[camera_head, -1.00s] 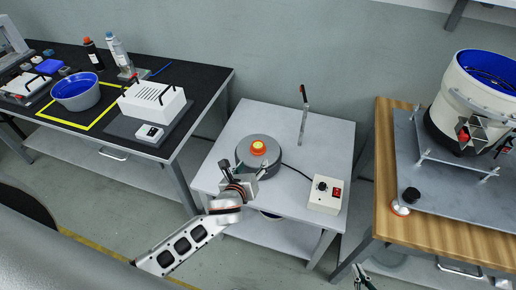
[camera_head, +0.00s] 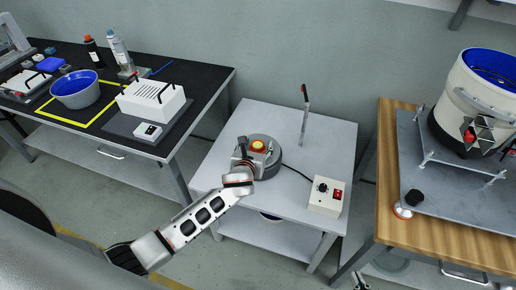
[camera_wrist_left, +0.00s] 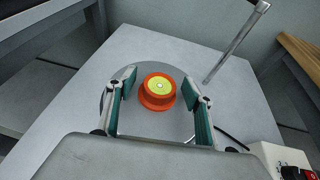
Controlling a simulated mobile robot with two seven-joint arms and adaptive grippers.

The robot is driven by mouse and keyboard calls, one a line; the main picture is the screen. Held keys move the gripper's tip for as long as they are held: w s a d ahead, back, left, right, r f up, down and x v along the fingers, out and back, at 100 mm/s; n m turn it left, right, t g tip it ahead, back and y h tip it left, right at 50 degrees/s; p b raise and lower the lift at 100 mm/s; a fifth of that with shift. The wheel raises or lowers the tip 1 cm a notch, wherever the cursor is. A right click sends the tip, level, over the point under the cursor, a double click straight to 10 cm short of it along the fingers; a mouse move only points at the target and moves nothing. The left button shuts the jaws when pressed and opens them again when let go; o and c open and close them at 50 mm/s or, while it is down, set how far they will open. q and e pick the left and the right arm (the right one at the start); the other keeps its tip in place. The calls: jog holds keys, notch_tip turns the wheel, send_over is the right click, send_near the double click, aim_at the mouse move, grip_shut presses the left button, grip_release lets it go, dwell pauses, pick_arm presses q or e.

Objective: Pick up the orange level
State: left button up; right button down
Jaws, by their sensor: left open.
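The orange level (camera_head: 259,147) is a small round piece with a yellow-green top. It sits on a round grey plate (camera_head: 276,160) on the small grey table. In the left wrist view the orange level (camera_wrist_left: 158,92) stands upright between the fingers of my left gripper (camera_wrist_left: 159,98), with a gap on both sides. My left gripper (camera_head: 251,150) is open in the head view, just to the left of the level and partly over the plate. My right gripper (camera_head: 360,282) shows only in part at the bottom edge, too small to read.
A control box (camera_head: 326,196) with a black knob and red switch stands right of the plate, joined by a black cable. An upright post (camera_head: 304,115) rises behind. A black-topped bench (camera_head: 200,80) is at left, a wooden table (camera_head: 388,160) with a bowl feeder (camera_head: 470,95) at right.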

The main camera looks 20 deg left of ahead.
pick_arm(q)
jog(key=shift+w, duration=0.15)
jog(key=shift+f, duration=0.1)
jog(key=c, duration=1.4)
jog(key=shift+o, duration=0.2)
